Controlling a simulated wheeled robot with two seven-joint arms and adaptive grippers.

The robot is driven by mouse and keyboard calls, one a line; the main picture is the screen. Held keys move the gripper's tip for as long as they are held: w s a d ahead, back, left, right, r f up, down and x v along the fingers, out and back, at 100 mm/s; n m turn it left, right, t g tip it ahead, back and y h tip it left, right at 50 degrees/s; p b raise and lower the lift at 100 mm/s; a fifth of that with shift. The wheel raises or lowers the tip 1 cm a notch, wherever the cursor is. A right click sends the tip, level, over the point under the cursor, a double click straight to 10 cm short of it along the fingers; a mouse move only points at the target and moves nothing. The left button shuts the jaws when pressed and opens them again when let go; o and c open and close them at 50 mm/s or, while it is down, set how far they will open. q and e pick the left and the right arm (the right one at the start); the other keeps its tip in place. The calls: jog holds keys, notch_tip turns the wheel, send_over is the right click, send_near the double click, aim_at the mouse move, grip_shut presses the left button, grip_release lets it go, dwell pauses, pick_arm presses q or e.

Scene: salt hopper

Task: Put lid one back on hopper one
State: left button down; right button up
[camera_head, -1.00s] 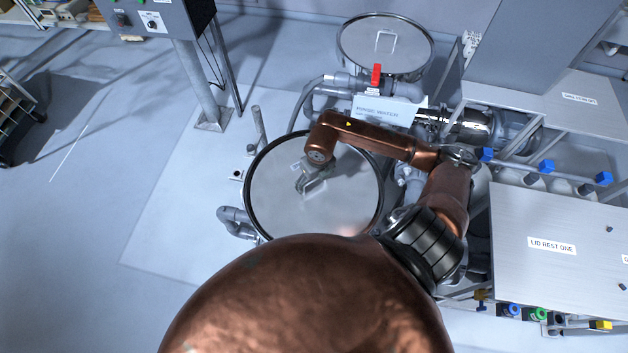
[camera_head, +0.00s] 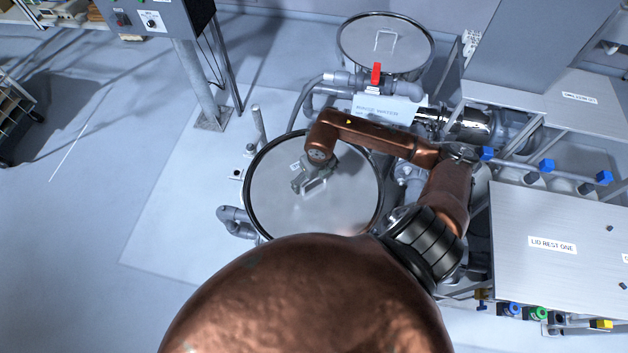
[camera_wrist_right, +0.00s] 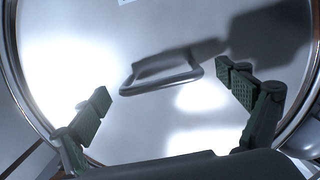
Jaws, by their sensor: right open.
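A round grey metal lid, lid one (camera_head: 325,207), lies on top of hopper one, inside its dark rim (camera_head: 249,208). My right gripper (camera_head: 308,183) is above the lid near its middle, with the arm coming in from the right. In the right wrist view the gripper (camera_wrist_right: 170,97) is open, its two green-padded fingers apart. The lid's loop handle (camera_wrist_right: 160,78) shows between and a little beyond the fingertips, with nothing gripped. Lid and rim also show around it in this view. My left gripper is not in view.
A second lidded hopper (camera_head: 385,45) stands at the back. Pipes with a red valve handle (camera_head: 376,74) and a rinse water sign (camera_head: 385,110) lie between them. The lid rest one table (camera_head: 555,215) at right is bare. Open floor lies left.

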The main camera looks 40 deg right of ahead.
aim_at(317, 190)
notch_tip(317, 190, up, 11)
jog(key=s, duration=0.1)
jog(key=shift+s, duration=0.15)
